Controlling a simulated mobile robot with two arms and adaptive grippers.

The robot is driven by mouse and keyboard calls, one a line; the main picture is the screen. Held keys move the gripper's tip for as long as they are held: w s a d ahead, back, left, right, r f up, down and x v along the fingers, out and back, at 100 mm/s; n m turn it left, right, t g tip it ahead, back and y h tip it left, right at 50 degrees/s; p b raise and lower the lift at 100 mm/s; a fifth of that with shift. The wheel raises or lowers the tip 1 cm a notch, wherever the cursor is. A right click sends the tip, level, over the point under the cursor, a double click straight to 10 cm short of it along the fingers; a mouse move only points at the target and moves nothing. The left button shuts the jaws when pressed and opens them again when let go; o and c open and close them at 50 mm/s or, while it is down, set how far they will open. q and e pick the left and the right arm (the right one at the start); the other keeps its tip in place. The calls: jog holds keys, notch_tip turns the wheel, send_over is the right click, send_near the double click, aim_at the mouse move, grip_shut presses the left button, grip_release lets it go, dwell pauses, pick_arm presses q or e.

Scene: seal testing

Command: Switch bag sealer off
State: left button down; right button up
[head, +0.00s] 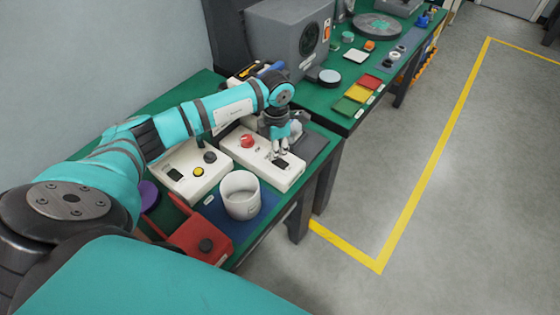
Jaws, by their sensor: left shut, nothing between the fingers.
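A long white box (254,168) with a red knob (246,141) and a small dark switch (281,163) near its right end lies on the green bench. It may be the bag sealer, but I can read no label on it. My left gripper (280,153) points down over the right part of this box, with its shut, empty fingertips close to the dark switch. I cannot tell if they touch it, or which way the switch is set. My right gripper is out of view.
A second white box (183,184) with a yellow button and black knob stands to the left. A white cup (240,196) on a blue mat (266,199) and a red device (195,240) are in front. A grey machine (290,40) stands behind. Open floor lies to the right.

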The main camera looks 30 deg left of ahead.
aim_at(277, 160)
pick_arm(q)
jog(key=shift+s+f+b, duration=0.1)
jog(key=shift+f+b, duration=0.85)
jog(key=shift+f, duration=0.2)
dwell(0.4)
jog(key=shift+r, duration=0.1)
jog(key=shift+r+p, duration=0.7)
jog(key=shift+r, duration=0.1)
jog(key=shift+r+p, duration=1.55)
jog(key=shift+r, duration=1.1)
